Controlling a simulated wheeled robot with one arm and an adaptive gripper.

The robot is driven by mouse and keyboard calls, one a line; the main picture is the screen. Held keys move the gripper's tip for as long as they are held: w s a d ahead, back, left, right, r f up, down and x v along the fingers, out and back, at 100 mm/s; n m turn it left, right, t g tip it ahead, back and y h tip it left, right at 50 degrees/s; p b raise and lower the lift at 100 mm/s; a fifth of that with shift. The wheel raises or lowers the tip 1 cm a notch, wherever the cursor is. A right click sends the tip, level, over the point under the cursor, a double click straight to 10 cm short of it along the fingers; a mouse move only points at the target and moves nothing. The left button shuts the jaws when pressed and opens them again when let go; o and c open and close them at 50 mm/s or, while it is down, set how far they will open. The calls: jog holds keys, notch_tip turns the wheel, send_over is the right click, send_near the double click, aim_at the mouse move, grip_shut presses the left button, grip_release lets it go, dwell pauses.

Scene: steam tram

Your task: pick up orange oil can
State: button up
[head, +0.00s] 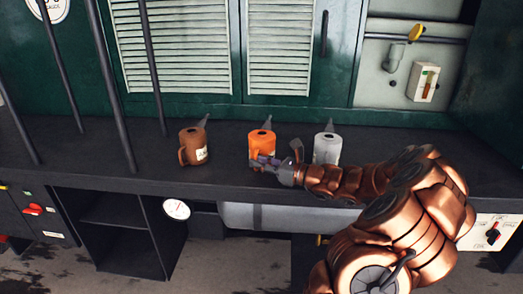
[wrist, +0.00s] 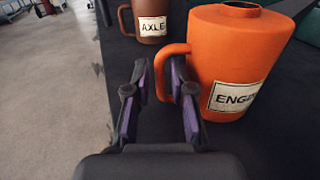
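The orange oil can (head: 261,141) stands upright on the dark ledge, in the middle of three cans. In the wrist view the orange can (wrist: 235,55) is large at the right, with a white label starting "ENGI" and a handle on its left side. My gripper (head: 258,162) is in front of the can's lower part in the head view. In the wrist view my gripper (wrist: 158,80) is open, its fingers apart. The handle lies at the fingertips, partly hidden behind the right finger. I cannot tell whether they touch.
A brown can (head: 194,146) labelled "AXLE" stands left of the orange one, and a grey can (head: 327,146) stands right of it, close to my arm. Dark upright bars (head: 107,60) rise at the left. The dark ledge (head: 90,150) is clear further left.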

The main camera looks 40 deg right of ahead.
jog(key=shift+x, duration=0.9)
jog(key=shift+c, duration=0.4)
grip_shut()
